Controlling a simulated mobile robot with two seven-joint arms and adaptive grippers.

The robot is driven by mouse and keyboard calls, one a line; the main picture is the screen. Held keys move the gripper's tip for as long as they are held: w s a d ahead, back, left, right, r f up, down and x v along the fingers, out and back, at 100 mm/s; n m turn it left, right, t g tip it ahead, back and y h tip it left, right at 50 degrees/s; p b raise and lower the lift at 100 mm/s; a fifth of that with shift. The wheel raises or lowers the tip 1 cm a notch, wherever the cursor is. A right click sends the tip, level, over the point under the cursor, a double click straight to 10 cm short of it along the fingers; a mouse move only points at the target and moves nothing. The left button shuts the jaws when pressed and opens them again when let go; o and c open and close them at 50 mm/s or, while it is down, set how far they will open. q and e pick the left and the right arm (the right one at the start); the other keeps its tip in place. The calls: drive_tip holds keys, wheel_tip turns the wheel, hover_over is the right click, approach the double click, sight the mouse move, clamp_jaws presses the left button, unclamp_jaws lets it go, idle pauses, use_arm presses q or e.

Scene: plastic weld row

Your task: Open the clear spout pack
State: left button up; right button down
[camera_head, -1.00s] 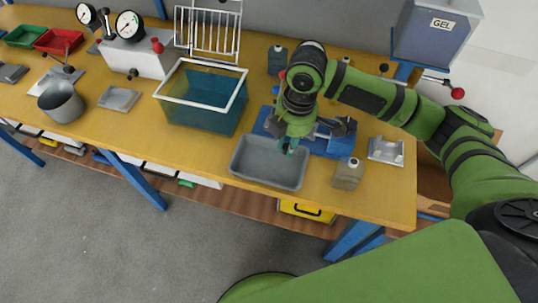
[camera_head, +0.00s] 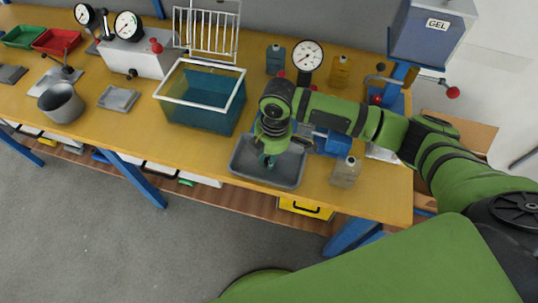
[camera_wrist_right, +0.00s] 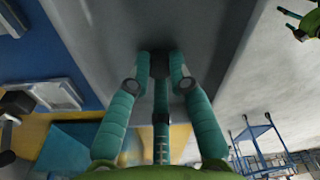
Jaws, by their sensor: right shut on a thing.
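The clear spout pack (camera_head: 346,173) stands upright near the front edge of the bench, right of the grey tray (camera_head: 237,171). It is a small, pale, see-through bottle with a light ring at its top; I cannot tell whether a cap is on it. My right gripper (camera_head: 268,160) points down over the grey tray, left of the pack and apart from it. In the right wrist view its teal fingers (camera_wrist_right: 160,72) close together on a small dark thing (camera_wrist_right: 160,62), mostly hidden by the fingertips. My left gripper is not in view.
A blue vise-like fixture (camera_head: 332,144) stands behind the tray, partly hidden by my arm. A blue pack (camera_head: 276,60), a dial gauge (camera_head: 307,56) and an amber pack (camera_head: 340,71) stand at the back. A teal tank (camera_head: 203,112) is left of the tray.

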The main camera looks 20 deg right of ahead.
drive_tip(key=c, duration=1.1)
unclamp_jaws()
drive_tip(key=r, duration=0.8)
drive_tip(key=d+r+b, duration=0.1)
drive_tip(key=r, duration=0.3)
drive_tip(key=shift+r, duration=0.1)
